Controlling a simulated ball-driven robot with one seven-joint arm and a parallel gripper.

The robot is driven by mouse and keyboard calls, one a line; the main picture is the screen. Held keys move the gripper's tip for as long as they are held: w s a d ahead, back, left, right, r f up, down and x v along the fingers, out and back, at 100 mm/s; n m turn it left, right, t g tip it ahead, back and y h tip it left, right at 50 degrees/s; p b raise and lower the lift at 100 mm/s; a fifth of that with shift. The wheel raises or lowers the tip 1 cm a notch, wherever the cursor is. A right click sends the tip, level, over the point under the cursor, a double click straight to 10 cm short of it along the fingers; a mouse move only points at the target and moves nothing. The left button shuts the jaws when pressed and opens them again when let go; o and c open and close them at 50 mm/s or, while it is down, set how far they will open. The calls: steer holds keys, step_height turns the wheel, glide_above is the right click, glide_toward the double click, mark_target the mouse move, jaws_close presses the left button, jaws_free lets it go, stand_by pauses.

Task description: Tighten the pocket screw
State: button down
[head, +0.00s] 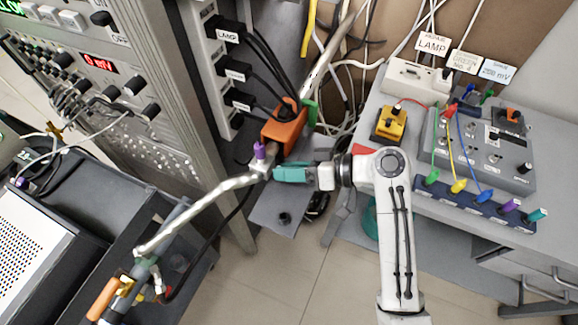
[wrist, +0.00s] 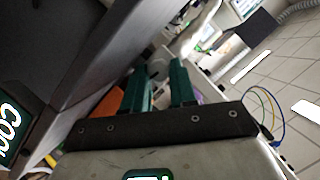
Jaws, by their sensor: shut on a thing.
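A silver pipe (head: 205,198) runs up to a metal fitting with a purple knob (head: 260,151) on top, beside an orange block (head: 285,126). My gripper (head: 274,174), with teal fingers, reaches from the right to the fitting, just below the purple knob. It is shut on a small part there, which seems to be the pocket screw; the fingers hide it. In the wrist view the two teal fingers (wrist: 159,82) stand a little apart, with an orange part (wrist: 108,103) to their left. I cannot make out the screw itself.
A tall instrument rack (head: 165,95) and a power strip (head: 212,75) with black plugs stand close on the left. A grey desk (head: 400,105) with a wired box (head: 480,150) stands on the right. Loose cables hang behind the fitting. Tiled floor (head: 285,275) shows below.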

steer(key=shift+w+m+g+y, duration=0.1)
steer(key=shift+m+g+y, duration=0.2)
steer(key=shift+m, duration=0.1)
stand_by(0.3)
steer(key=c, duration=0.9)
jaws_free()
steer(key=shift+f, duration=0.1)
